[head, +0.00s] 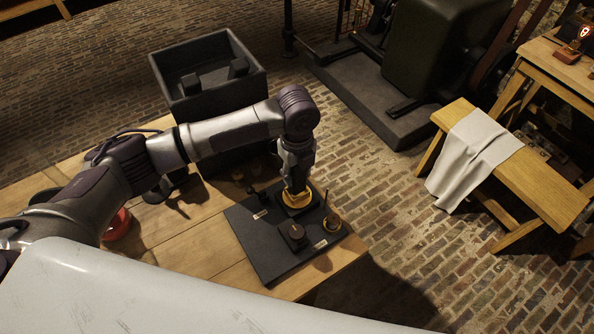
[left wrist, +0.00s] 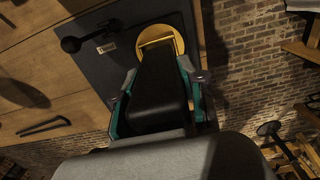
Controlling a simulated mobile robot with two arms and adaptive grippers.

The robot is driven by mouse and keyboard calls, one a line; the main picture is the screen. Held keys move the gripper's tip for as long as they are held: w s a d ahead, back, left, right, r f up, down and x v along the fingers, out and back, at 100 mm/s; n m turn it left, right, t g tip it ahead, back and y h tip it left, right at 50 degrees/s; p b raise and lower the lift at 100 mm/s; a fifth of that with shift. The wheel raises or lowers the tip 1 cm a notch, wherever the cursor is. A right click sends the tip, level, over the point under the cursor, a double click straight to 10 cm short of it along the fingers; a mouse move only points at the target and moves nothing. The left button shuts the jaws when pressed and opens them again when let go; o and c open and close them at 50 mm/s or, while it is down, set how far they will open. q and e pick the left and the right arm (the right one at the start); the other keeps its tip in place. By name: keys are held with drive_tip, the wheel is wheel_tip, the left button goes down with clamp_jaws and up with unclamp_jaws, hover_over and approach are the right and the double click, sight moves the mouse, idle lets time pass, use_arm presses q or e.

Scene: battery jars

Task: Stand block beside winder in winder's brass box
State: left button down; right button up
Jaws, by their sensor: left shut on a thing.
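My left gripper (head: 297,187) points down over the far part of a dark board (head: 262,262) on the wooden table. In the left wrist view its teal-padded fingers (left wrist: 157,105) are shut on a dark block (left wrist: 157,85). Beyond the block is a round yellow brass-coloured piece (left wrist: 172,30) with a bright rectangular outline, partly hidden by the block. This yellow piece (head: 301,198) also shows under the gripper in the head view. Whether the block touches it I cannot tell. I cannot identify the winder with certainty. My right gripper is not in view.
A dark square piece (head: 294,235) and a small brass-coloured item with a thin stem (head: 332,222) stand on the board's right part, near a white label. A dark open bin (head: 207,98) stands behind. A red object (head: 118,224) is at left. A bench with a cloth (head: 473,155) is at right.

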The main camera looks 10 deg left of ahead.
use_arm(q)
drive_tip(key=shift+f, duration=1.5)
idle(1.3)
drive_tip(key=c, duration=0.6)
unclamp_jaws()
wheel_tip(320, 180, up, 12)
drive_tip(key=shift+r, duration=0.1)
idle(0.3)
